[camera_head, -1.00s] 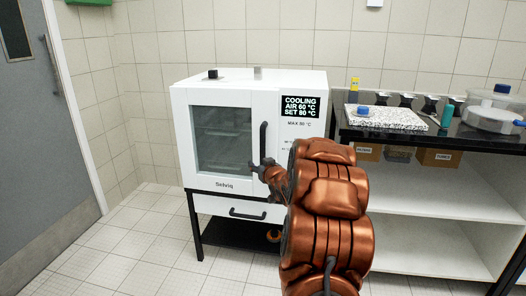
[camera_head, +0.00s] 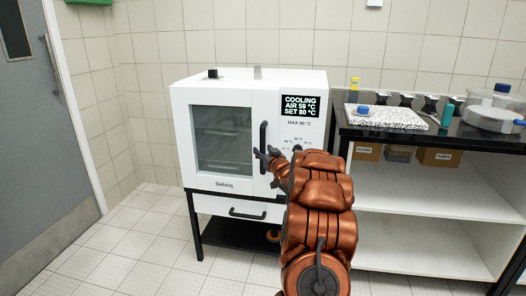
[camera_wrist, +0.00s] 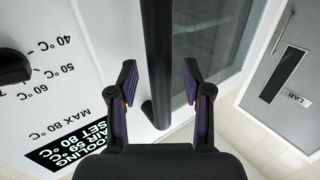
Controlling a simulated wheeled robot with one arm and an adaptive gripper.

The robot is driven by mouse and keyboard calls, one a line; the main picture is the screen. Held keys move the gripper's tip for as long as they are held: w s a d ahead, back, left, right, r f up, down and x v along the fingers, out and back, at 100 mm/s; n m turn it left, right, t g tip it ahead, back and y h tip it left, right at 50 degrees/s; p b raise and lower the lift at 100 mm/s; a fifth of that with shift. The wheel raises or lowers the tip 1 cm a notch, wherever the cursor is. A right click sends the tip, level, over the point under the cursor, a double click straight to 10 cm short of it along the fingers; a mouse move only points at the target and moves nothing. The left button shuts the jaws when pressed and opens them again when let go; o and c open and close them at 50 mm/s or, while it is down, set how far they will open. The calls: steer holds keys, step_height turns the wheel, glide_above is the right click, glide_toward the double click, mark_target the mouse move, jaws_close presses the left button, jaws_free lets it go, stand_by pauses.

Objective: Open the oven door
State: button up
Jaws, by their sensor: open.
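The white oven (camera_head: 292,100) stands on a black-legged stand, with its glass-windowed door (camera_head: 222,140) shut. Its display (camera_head: 300,106) reads COOLING, AIR 59 °C, SET 80 °C. The black vertical door handle (camera_head: 263,140) is on the door's right side; in the wrist view the handle (camera_wrist: 157,60) runs down between the fingers. My gripper (camera_head: 262,153) is at the lower part of the handle in the head view. In the wrist view my gripper (camera_wrist: 160,80) is open, one finger on each side of the handle, with gaps showing. Whether the fingertips reach past the bar is unclear.
A drawer (camera_head: 240,207) with a black handle sits below the oven. A dark-topped bench (camera_head: 460,143) with jars and a speckled slab (camera_head: 386,118) stands at the right. A grey room door (camera_head: 40,130) is at the left. Floor before the oven's left side is clear.

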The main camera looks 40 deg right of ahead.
steer(key=shift+w+d, duration=0.25)
steer(key=shift+w, duration=0.4)
steer(key=shift+c, duration=0.3)
jaws_close()
